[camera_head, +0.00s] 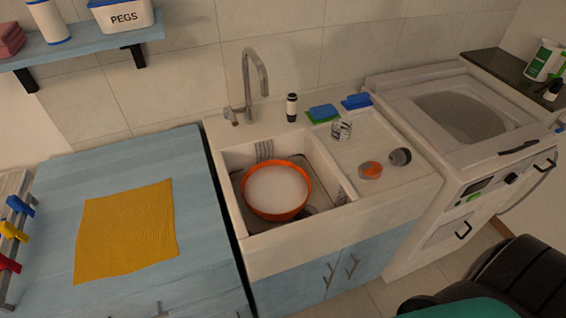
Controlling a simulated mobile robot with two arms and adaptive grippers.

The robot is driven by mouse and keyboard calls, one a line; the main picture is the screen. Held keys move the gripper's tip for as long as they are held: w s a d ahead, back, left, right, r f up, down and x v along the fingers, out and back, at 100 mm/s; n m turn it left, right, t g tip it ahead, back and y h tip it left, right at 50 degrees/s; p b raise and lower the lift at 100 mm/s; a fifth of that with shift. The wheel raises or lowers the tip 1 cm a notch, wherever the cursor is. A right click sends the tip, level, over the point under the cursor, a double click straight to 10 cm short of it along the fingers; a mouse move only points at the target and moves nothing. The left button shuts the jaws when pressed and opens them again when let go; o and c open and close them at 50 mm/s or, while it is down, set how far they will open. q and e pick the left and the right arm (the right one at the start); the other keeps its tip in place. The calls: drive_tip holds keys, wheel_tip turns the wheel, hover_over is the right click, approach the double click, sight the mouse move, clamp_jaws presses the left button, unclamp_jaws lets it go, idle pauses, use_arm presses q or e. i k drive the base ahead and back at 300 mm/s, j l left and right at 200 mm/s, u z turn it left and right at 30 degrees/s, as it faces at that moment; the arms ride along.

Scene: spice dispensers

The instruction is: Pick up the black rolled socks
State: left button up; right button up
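A small dark grey to black roll (400,156), which looks like the black rolled socks, lies on the right side of the sink's drainboard (378,140). An orange and grey roll (371,170) lies just left of it, close by. A black-and-white patterned roll (341,130) sits farther back and left on the same drainboard. Neither of my grippers shows in the head view, so their distance to the socks and their state are not visible.
The sink basin holds an orange bowl (303,194). Behind stand a tap (247,85), a small dark bottle (292,107) and blue-green sponges (322,112). A yellow cloth (127,231) lies on the blue counter (200,180). A white washing machine (440,235) stands at the right.

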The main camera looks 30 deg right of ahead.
sight(401, 157)
drive_tip(key=z, duration=0.8)
